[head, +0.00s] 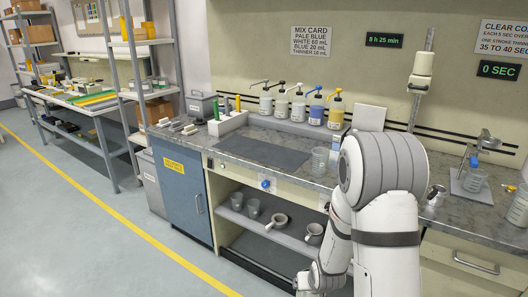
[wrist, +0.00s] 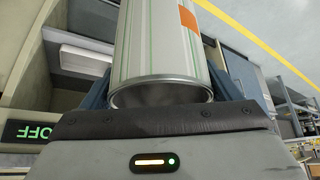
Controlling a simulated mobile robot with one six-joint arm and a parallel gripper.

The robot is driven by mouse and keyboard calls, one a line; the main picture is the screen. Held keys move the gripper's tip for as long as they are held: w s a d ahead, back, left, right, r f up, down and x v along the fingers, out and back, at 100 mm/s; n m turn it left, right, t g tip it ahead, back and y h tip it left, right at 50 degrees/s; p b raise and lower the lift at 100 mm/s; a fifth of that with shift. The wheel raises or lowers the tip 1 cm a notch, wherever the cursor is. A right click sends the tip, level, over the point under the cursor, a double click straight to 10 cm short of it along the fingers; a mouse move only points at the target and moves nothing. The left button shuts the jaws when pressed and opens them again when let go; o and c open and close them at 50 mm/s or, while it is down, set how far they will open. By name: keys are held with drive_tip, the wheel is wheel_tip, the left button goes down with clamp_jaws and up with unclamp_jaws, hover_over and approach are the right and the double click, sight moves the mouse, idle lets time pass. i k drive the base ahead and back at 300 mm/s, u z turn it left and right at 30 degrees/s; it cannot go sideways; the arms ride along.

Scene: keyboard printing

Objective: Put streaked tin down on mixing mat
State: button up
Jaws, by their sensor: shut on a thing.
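The streaked tin (wrist: 155,45) fills the upper middle of the wrist view. It is pale metal with thin green streaks, an orange patch and a bare rim facing the camera. My gripper (wrist: 165,85) is shut on it, with a blue finger on each side. The tin does not show in the head view, where my arm blocks part of the scene and the gripper cannot be made out. The mixing mat (head: 262,152) is a flat dark grey rectangle on the counter, and it looks bare.
Pump bottles (head: 300,105) stand along the back of the counter. A clear beaker (head: 320,160) stands right of the mat, and a white holder (head: 228,122) stands to its left. Cups and pots (head: 278,223) sit on the shelf below. An OFF display (wrist: 28,130) shows in the wrist view.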

sight(282, 157)
drive_tip(key=i, duration=0.9)
